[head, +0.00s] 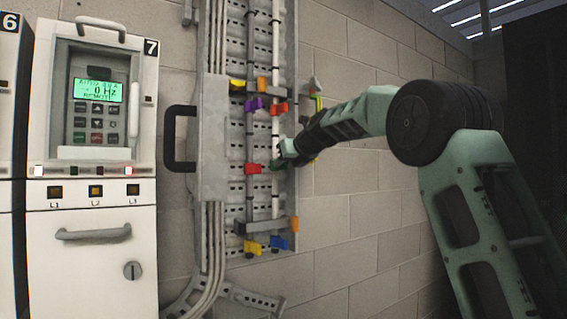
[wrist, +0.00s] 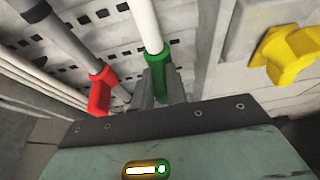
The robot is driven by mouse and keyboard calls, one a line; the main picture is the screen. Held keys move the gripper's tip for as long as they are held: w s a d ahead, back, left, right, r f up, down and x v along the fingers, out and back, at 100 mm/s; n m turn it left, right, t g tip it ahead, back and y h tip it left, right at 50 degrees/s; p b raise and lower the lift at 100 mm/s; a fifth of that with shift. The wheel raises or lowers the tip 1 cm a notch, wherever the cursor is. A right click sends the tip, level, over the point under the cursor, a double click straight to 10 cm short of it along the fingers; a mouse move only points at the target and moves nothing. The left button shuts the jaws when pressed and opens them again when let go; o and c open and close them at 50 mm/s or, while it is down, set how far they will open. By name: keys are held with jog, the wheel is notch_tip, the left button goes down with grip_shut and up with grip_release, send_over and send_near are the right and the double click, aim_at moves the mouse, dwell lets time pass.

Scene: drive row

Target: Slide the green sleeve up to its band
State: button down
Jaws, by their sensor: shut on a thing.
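The green sleeve (head: 276,164) sits on the white right-hand cable, partly hidden by my gripper (head: 283,155) in the head view. In the wrist view the green sleeve (wrist: 155,62) is around the white cable (wrist: 145,25), and its lower part lies between my fingers (wrist: 161,88). My gripper is shut on it. A small dark mark (head: 276,187) shows on the white cable below my gripper in the head view; I cannot tell whether it is the sleeve's band.
A red sleeve (head: 252,169) sits on the neighbouring cable, close on the left. Purple (head: 253,104) and red (head: 277,109) pieces are above; yellow (head: 252,246) and blue (head: 278,242) ones are below. Brick wall is right.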

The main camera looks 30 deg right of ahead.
notch_tip(320, 180, up, 8)
jog(key=p, duration=0.7)
jog(key=shift+f, duration=0.25)
jog(key=shift+r, duration=0.1)
jog(key=c, duration=1.4)
grip_release()
jog(key=shift+s, duration=0.15)
jog(key=shift+s, duration=0.25)
jog(key=b+v, duration=0.4)
jog(key=v, duration=1.2)
jog(key=shift+s+r+b, duration=0.2)
jog(key=shift+s+b, duration=0.05)
jog(key=shift+b, duration=0.15)
